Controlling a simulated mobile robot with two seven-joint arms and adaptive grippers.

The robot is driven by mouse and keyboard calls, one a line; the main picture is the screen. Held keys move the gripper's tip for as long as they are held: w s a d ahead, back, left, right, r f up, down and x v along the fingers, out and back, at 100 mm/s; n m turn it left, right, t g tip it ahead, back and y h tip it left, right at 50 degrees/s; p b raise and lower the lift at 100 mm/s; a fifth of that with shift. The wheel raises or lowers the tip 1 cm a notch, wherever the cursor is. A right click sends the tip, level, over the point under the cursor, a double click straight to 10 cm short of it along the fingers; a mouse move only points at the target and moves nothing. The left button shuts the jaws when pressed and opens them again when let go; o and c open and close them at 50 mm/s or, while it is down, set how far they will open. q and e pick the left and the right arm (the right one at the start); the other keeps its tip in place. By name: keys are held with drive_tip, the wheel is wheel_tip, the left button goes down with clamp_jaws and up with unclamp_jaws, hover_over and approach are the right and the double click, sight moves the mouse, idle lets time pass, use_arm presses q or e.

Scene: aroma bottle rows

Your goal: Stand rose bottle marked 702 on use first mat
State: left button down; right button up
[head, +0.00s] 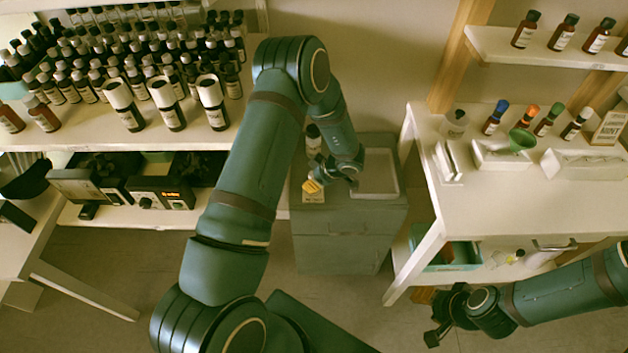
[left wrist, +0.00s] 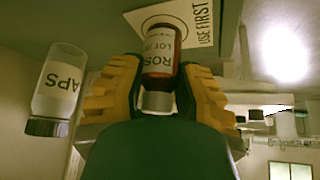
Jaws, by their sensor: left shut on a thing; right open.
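My left gripper (head: 322,182) is at the top of the grey-green cabinet. In the left wrist view its yellow-padded fingers (left wrist: 160,95) are shut on a red-brown rose bottle (left wrist: 160,62). The white label reads ROSE LOT; the number is too unclear to read. The bottle's grey cap points toward the wrist. The use first mat (left wrist: 196,22), a pale card with black print and a ring, lies at the bottle's base end. I cannot tell whether the base touches it. The mat also shows below the gripper in the head view (head: 314,197). My right gripper (head: 448,315) is open and empty.
A CAPS jar (left wrist: 58,88) with a dark lid stands beside the held bottle. A white tray (head: 376,193) occupies the cabinet's right side. Crowded bottle shelves (head: 110,70) stand left; a white table (head: 490,205) with bottles and a green funnel (head: 522,140) stands right.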

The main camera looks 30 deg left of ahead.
use_arm(q)
drive_tip(key=c, duration=0.7)
unclamp_jaws()
drive_tip(key=shift+f, duration=0.1)
drive_tip(key=shift+c, duration=0.2)
drive_tip(key=shift+d+r, duration=0.2)
drive_tip(key=shift+r, duration=0.25)
drive_tip(key=p+v, duration=0.3)
drive_tip(key=v, duration=0.8)
drive_tip(key=shift+r, duration=0.2)
drive_tip(key=shift+d, duration=0.15)
